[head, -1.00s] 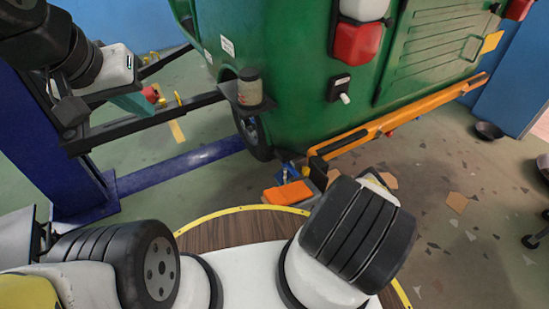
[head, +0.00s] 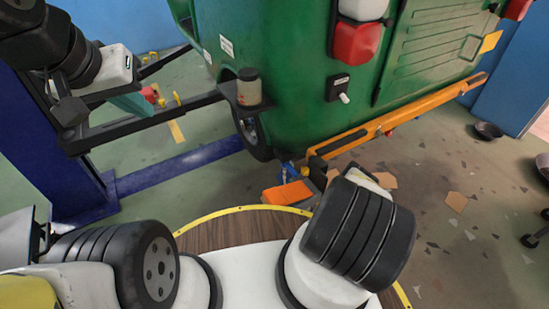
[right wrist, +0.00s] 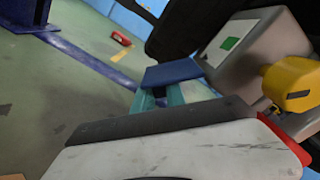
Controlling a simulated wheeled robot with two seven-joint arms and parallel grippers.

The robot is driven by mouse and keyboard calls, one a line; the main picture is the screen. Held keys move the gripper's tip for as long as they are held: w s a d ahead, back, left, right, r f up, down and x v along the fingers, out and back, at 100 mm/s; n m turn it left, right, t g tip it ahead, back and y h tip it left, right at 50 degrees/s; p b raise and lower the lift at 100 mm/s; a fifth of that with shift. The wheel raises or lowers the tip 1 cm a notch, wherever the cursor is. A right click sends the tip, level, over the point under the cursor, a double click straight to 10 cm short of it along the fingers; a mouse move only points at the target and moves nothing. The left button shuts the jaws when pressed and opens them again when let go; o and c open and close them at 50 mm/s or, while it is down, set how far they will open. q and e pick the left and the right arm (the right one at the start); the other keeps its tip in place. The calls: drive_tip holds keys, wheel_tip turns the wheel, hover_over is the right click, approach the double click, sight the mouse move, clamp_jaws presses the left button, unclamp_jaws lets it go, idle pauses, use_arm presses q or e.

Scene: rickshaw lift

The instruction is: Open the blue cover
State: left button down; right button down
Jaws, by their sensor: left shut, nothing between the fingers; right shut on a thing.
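The blue cover (right wrist: 172,73) shows in the right wrist view as a flat blue panel beside a grey box with a green label. My right gripper (right wrist: 168,92), with teal fingers, is shut on it; the exact contact is partly hidden. The right gripper does not show in the head view, where only my right arm's links appear. My left gripper (head: 133,104), also teal-fingered, is shut and empty at the upper left of the head view, near the dark lift arm.
A green rickshaw (head: 290,90) stands at the back with an orange bar (head: 400,115) along its lower edge. A blue lift post (head: 50,150) is at the left. The grey box (right wrist: 255,50) carries a yellow knob (right wrist: 292,84). An orange item (head: 288,193) lies low near the rickshaw.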

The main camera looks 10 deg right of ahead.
drive_tip(key=shift+d+f+n, duration=0.1)
drive_tip(key=shift+d+n, duration=0.15)
drive_tip(key=shift+n, duration=0.25)
drive_tip(key=c, duration=1.4)
unclamp_jaws()
drive_tip(key=shift+o, duration=0.2)
drive_tip(key=v, duration=0.7)
drive_tip(key=shift+s, duration=0.35)
drive_tip(key=shift+d, duration=0.1)
